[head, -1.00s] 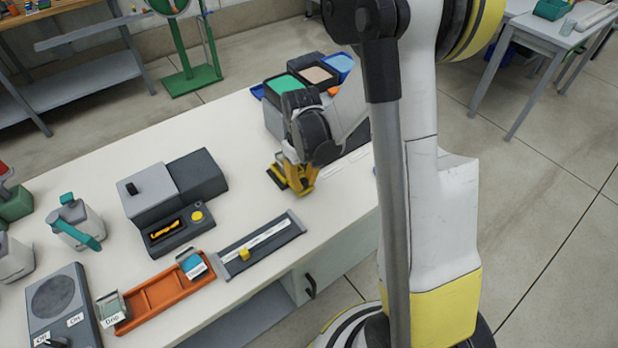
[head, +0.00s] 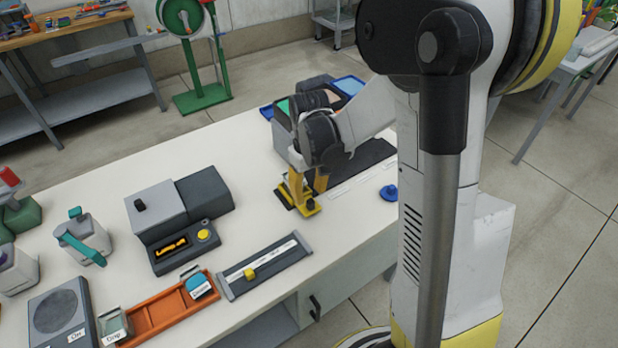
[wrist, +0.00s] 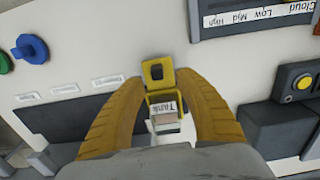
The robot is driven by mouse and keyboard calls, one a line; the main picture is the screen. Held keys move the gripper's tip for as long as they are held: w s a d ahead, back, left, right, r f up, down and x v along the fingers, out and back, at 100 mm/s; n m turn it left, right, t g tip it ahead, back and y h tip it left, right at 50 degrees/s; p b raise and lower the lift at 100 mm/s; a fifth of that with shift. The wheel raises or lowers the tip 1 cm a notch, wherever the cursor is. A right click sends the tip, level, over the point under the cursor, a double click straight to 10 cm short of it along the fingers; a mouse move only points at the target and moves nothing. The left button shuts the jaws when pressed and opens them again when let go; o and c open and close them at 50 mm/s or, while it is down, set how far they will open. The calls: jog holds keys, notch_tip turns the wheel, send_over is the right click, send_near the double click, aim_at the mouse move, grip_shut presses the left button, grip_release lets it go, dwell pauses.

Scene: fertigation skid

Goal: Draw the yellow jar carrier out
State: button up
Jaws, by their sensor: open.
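The yellow jar carrier (wrist: 160,74) shows in the wrist view as a yellow plate with a dark square hole and a white "Tank" label below it. In the head view the carrier (head: 308,208) is a small yellow piece low on the bench, partly hidden by my gripper. My gripper (head: 303,190) points down there. In the wrist view my gripper (wrist: 160,95) is open, with one yellow finger on each side of the carrier. I see gaps between the fingers and the plate. The jar is mostly hidden below the label.
A blue knob (head: 389,192) lies right of my gripper. A grey device with an orange display (head: 172,246) stands to the left. A slider panel (head: 264,266) and an orange tray (head: 160,312) lie nearer the front edge. Bins (head: 345,88) stand behind.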

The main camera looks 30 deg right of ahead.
notch_tip(320, 180, up, 7)
jog(key=shift+r, duration=0.2)
dwell(0.5)
jog(key=s+a+r+t, duration=0.3)
jog(key=s+r, duration=0.1)
jog(key=s, duration=0.2)
jog(key=s+a+r+m+t, duration=0.1)
jog(key=s+a+r+t, duration=0.2)
jog(key=s, duration=0.4)
jog(key=shift+s+a+r+m+t, duration=0.2)
jog(key=shift+a+r+m+t, duration=0.1)
jog(key=shift+r+t, duration=0.45)
dwell(1.0)
